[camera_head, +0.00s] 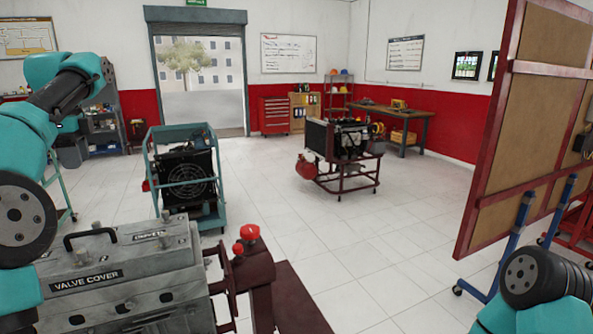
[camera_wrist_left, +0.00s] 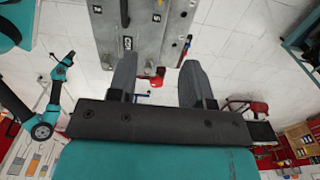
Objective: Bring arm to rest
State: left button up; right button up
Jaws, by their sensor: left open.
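My left arm (camera_head: 58,98) is raised at the left edge of the head view, above and behind the valve cover (camera_head: 150,267). My left gripper (camera_wrist_left: 157,68) shows best in the left wrist view, with its two grey fingers apart and nothing between them. The grey engine cover (camera_wrist_left: 145,30) appears beyond the fingertips there, apart from them. In the head view, part of my right arm (camera_head: 535,277) shows at the lower right; its gripper is out of view.
A red post with a red knob (camera_head: 249,232) stands beside the cover. An engine in a teal frame (camera_head: 186,178) and another on a red stand (camera_head: 343,155) stand on the floor. A large board (camera_head: 525,125) is at the right. The middle floor is clear.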

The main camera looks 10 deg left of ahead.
aim_at(96, 222)
pick_arm(q)
notch_tip(96, 222, down, 17)
jog(key=shift+r, duration=0.15)
jog(key=shift+r+n, duration=0.1)
jog(key=shift+n, duration=3)
